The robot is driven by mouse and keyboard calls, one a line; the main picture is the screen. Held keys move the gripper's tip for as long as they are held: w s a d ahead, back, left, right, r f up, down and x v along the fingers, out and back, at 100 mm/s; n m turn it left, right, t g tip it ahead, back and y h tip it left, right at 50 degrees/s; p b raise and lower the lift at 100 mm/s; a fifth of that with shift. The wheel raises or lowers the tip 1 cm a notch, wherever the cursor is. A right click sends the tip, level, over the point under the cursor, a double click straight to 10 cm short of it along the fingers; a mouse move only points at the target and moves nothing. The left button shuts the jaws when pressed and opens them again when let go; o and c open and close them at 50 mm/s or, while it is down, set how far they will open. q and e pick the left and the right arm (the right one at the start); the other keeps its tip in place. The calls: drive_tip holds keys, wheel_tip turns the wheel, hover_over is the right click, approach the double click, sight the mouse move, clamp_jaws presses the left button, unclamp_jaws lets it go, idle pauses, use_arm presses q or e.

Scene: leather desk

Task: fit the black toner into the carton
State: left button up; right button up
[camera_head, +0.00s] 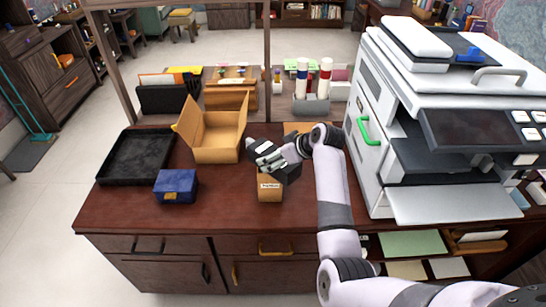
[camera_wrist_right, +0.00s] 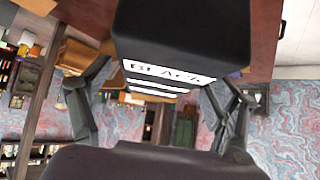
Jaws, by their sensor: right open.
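The black toner (camera_wrist_right: 185,38) is a dark block with a white label reading "BLACK"; it fills the upper middle of the right wrist view. My right gripper (camera_head: 268,160) is open, with one finger to either side of the toner in the wrist view (camera_wrist_right: 152,95); I cannot tell whether they touch it. In the head view the toner is hard to tell from the dark gripper. The open brown carton (camera_head: 215,143), flaps raised, stands on the desk left of the gripper. My left gripper is not in view.
A small tan box (camera_head: 270,188) with a white label sits just below my right gripper. A blue box (camera_head: 175,187) lies left of it. A black tray (camera_head: 108,178) is at the desk's left, and a large printer (camera_head: 405,207) stands at the right.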

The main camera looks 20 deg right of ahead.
drive_tip(key=shift+x, duration=1.2)
drive_tip(key=shift+c, duration=0.4)
drive_tip(key=shift+r, duration=0.15)
drive_tip(key=c, duration=1.6)
